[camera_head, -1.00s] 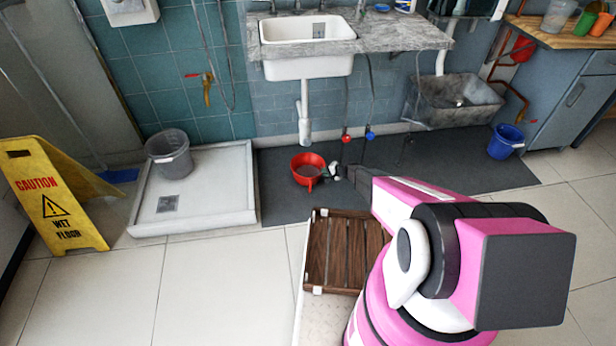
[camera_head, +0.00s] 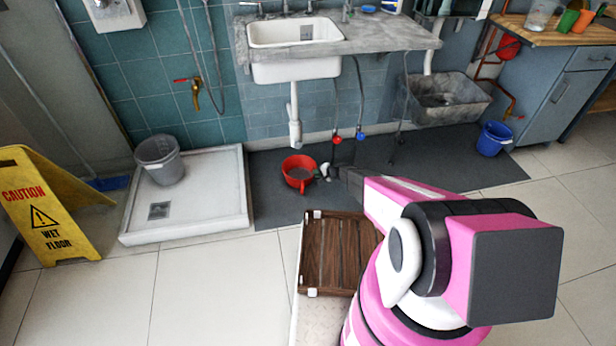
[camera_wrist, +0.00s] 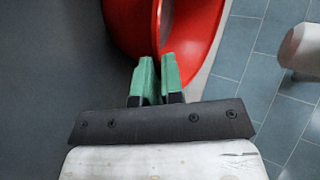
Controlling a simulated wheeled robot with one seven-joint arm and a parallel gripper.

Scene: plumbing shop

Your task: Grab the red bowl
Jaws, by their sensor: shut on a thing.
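The red bowl (camera_head: 300,172) is on or just over the dark mat under the sink in the head view. It also fills the top of the wrist view (camera_wrist: 196,40), where it appears tipped on edge. My gripper (camera_wrist: 158,66) has green fingertips shut on the bowl's rim. In the head view my gripper (camera_head: 325,172) is small at the bowl's right side. I cannot tell whether the bowl touches the mat.
A wooden slatted crate (camera_head: 338,250) is in front of the mat. The sink (camera_head: 293,70) and its drain pipe are above. A grey bucket (camera_head: 160,160) stands in the shower tray (camera_head: 215,210). A yellow wet-floor sign (camera_head: 42,215) is left, a blue bucket (camera_head: 493,139) right.

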